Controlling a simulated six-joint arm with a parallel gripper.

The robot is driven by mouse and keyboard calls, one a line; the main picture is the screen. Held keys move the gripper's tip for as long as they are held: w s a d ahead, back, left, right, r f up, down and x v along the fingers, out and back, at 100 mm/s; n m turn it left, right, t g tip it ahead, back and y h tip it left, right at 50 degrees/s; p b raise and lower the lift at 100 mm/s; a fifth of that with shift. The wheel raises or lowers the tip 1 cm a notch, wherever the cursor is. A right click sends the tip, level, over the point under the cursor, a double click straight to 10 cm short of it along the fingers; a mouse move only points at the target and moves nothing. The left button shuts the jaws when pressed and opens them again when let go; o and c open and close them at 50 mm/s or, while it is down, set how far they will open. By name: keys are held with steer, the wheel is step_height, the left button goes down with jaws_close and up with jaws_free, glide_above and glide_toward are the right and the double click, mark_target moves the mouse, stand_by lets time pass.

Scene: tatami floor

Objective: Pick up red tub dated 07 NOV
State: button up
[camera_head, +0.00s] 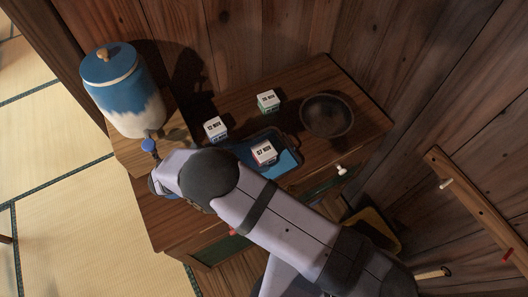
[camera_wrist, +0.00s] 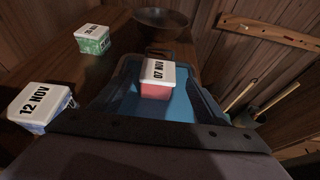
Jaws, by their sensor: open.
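The red tub (camera_head: 264,153) has a white lid marked 07 NOV. It stands upright in a blue tray with a dark rim (camera_head: 287,164) on the wooden cabinet top. The tub (camera_wrist: 156,91) also shows near the middle of the wrist view, inside the tray (camera_wrist: 203,108). A dark bar of my gripper (camera_wrist: 160,133) crosses the lower part of the wrist view, on the near side of the tub and apart from it. The fingertips are not clear in either view. My arm crosses the head view just left of and in front of the tray. My gripper is open and holds nothing.
A white-lidded tub marked 12 NOV (camera_head: 215,129) stands left of the tray. A green tub (camera_head: 268,102) stands behind it. A dark round bowl (camera_head: 327,116) is at the back right. A blue and white lidded jar (camera_head: 124,91) stands at the left. Wooden walls close the back and right.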

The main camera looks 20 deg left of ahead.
mark_target(257, 154)
steer(key=shift+p+x, duration=1.25)
steer(key=shift+x, duration=0.95)
steer(key=shift+w+d+f, duration=0.15)
steer(key=shift+w+f, duration=0.1)
steer(key=shift+w, duration=0.1)
steer(key=c, duration=1.4)
steer(key=shift+o, duration=0.2)
steer(key=shift+r, duration=0.15)
steer(key=shift+r+b, duration=0.95)
steer(key=shift+r, duration=3.95)
